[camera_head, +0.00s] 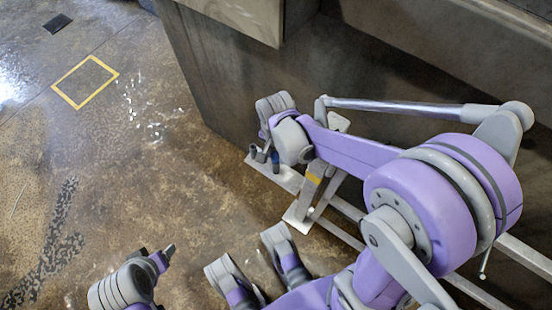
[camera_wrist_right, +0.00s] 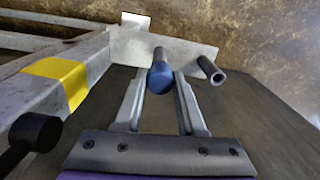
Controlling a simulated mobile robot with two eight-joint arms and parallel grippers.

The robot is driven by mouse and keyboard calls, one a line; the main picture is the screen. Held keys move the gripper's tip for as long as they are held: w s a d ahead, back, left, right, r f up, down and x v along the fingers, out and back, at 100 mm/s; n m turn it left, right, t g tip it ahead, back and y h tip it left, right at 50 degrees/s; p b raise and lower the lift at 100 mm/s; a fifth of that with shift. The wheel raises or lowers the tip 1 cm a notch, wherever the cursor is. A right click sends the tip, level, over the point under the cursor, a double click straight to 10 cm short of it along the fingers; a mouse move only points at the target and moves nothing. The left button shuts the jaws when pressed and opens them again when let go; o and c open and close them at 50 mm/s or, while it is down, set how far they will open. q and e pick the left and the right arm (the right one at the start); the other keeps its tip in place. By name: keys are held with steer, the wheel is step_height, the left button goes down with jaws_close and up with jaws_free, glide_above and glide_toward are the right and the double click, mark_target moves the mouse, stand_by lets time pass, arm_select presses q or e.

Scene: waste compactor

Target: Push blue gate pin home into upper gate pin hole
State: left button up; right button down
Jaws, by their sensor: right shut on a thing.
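The blue gate pin (camera_wrist_right: 161,78) is between the fingertips of my right gripper (camera_wrist_right: 162,84). Its blue head faces the camera and its grey shaft points to the pale metal plate (camera_wrist_right: 125,45). The gate pin hole is hidden behind the pin, and I cannot tell how deep the shaft sits. In the head view, a small blue part of the pin (camera_head: 275,157) shows beside my right wrist, above the plate (camera_head: 285,177). My left gripper (camera_head: 158,252) is low in the head view, away from the plate; its finger gap is unclear.
A grey tube (camera_wrist_right: 210,70) stands out from the plate, right of the pin. A frame bar with a yellow band (camera_wrist_right: 58,80) and a black knob (camera_wrist_right: 36,131) are at the left. The dark compactor wall (camera_head: 215,85) is close behind.

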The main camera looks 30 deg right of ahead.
steer(key=shift+r, duration=0.15)
step_height(320, 180, up, 10)
steer(key=p, duration=0.7)
steer(key=shift+p, duration=0.3)
stand_by(0.6)
steer(key=shift+r, duration=0.15)
